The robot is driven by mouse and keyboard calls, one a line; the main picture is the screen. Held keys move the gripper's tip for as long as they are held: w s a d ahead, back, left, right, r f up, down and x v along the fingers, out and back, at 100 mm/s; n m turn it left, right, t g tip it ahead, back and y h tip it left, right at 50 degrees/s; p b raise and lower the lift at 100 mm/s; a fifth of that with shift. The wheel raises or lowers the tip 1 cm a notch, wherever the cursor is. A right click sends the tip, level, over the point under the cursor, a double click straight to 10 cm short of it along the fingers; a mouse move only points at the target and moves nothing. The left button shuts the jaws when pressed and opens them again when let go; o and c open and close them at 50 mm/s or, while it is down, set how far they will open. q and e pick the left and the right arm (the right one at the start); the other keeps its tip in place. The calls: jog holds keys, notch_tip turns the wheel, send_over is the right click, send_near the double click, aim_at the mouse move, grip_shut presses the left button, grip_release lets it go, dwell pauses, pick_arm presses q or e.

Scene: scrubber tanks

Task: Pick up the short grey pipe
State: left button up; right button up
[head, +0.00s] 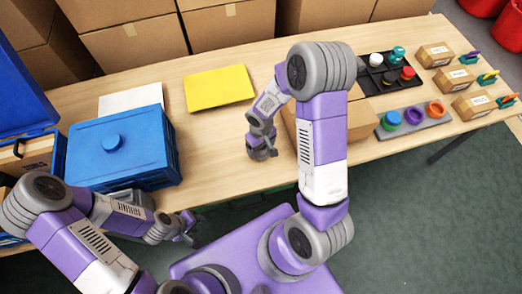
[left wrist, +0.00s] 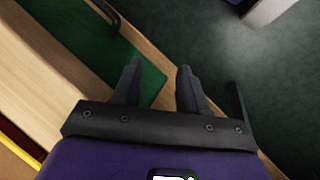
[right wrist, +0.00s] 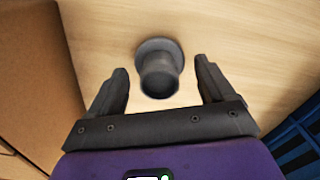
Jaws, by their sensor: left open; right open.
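The short grey pipe (right wrist: 160,72) stands on the wooden table in the right wrist view, with a wider round flange at one end. My right gripper (right wrist: 161,66) is open, with one finger on each side of the pipe in that view; I see no contact. In the head view my right gripper (head: 264,151) points down at the middle of the table and largely hides the pipe. My left gripper (head: 190,226) is open and empty near the table's front edge; its open fingers show in the left wrist view (left wrist: 160,66).
A cardboard box (head: 361,119) stands right of my right gripper, partly behind my arm. A blue crate (head: 120,152) and a yellow pad (head: 218,87) lie to the left. A black tray (head: 386,76) and a grey holder (head: 432,122) with coloured parts are at the right.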

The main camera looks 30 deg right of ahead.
notch_tip(320, 180, down, 3)
jog(key=shift+r, duration=0.2)
jog(key=shift+w, duration=0.1)
jog(key=c, duration=0.9)
jog(key=shift+c, duration=0.2)
jog(key=shift+r, duration=0.15)
